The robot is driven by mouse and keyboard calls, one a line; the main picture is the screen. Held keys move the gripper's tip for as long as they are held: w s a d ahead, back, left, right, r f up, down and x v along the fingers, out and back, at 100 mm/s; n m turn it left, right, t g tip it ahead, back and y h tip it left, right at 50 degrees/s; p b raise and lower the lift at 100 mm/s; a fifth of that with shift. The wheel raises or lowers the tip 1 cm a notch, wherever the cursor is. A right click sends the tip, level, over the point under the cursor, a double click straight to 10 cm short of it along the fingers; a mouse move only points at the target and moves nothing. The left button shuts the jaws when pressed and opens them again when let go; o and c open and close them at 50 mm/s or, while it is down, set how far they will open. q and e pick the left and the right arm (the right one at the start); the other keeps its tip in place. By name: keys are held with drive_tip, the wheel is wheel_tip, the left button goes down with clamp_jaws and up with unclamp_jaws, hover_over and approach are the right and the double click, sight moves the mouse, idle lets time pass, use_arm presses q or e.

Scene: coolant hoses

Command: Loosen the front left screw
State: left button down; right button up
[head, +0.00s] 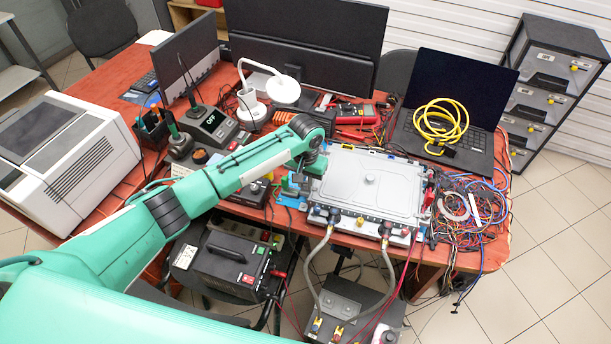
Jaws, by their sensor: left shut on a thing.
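A flat silver-grey metal unit (372,183) with a raised lid panel lies on the red-brown table near its front edge. Two hoses (318,262) run down from black fittings on its front side. My left arm reaches in from the left, and my left gripper (297,186) is low at the unit's left side, close to its front left corner. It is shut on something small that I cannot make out. The front left screw cannot be told apart at this size. My right gripper is not in view.
A tangle of coloured wires (470,212) lies right of the unit. A laptop (455,105) with a coiled yellow cable (440,125) stands behind it. A white lamp (283,90), monitors and a soldering station (212,125) crowd the back left. A black power box (222,262) sits below the table's front.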

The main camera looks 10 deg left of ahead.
use_arm(q)
drive_tip(key=n+p, duration=0.2)
drive_tip(key=p, duration=0.1)
drive_tip(key=n+p, duration=0.6)
drive_tip(key=shift+d+r+p, duration=0.15)
drive_tip(key=shift+r+p, duration=0.15)
drive_tip(key=shift+p, duration=0.1)
drive_tip(key=n+p, duration=0.3)
drive_tip(key=n, duration=0.1)
drive_tip(key=shift+f+n, duration=0.1)
drive_tip(key=shift+n, duration=0.2)
drive_tip(key=shift+w+f+n+p, duration=0.15)
drive_tip(key=shift+n+p, duration=0.6)
drive_tip(key=shift+n, duration=0.95)
drive_tip(key=c, duration=1.3)
unclamp_jaws()
